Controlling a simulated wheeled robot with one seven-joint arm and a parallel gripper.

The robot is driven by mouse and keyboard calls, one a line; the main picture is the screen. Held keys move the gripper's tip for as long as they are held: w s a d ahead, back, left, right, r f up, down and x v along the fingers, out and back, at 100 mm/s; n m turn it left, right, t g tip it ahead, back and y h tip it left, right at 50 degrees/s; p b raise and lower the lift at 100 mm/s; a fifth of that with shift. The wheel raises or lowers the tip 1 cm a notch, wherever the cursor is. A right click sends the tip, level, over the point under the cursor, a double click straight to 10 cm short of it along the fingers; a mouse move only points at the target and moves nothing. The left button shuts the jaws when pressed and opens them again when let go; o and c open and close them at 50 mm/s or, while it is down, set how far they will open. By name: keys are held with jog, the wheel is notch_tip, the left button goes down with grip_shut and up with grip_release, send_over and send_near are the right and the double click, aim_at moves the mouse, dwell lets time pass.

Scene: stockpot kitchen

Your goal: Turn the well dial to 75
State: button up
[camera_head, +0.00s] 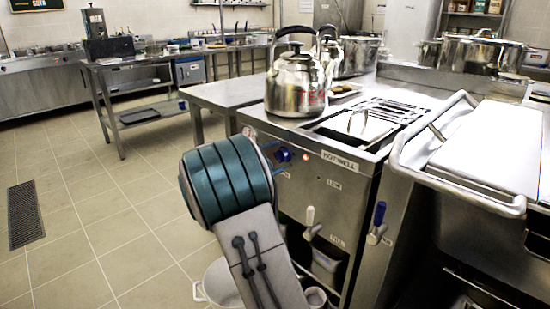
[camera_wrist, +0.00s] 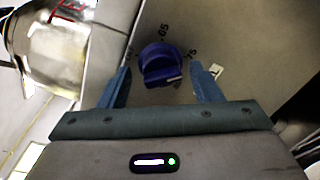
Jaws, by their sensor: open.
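The well dial (camera_wrist: 161,65) is a round blue knob on the steel front panel, seen between my fingers in the wrist view. Its raised bar has a pale mark at its right end, just below the printed 75. The number 65 is printed above the knob. My gripper (camera_wrist: 160,84) is open, with one blue finger on each side of the dial and no clear contact.
A steel kettle (camera_head: 294,82) stands on the counter above the dial. A white pot (camera_head: 220,282) sits below.

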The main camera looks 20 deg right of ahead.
jog(key=f+p+v, duration=0.1)
jog(key=p+v, duration=0.2)
jog(key=v, duration=1)
jog(key=shift+a+r, duration=0.4)
jog(key=shift+r, duration=0.05)
jog(key=shift+s, duration=0.1)
jog(key=s+d+r+m+g+y+p, duration=0.25)
jog(key=s+r+y+p, duration=0.2)
jog(key=s+p, duration=0.3)
jog(key=s+d+r+m+g+y+p, duration=0.1)
jog(key=s+r+m+g+y+p, duration=0.15)
jog(key=s+r+p, duration=0.5)
jog(key=s+a+r+m+t+y+p, duration=0.1)
jog(key=s+a+r+m+y+p, duration=0.1)
jog(key=s+a+r+y+p, duration=0.2)
jog(key=s+a+r+m+t+y+p, duration=0.1)
jog(key=s+a+r+y+p, duration=0.3)
jog(key=s+p, duration=0.4)
notch_tip(320, 180, up, 2)
jog(key=s+m+y, duration=0.1)
jog(key=s, duration=0.2)
jog(key=shift+a+m, duration=0.25)
jog(key=shift+m, duration=0.05)
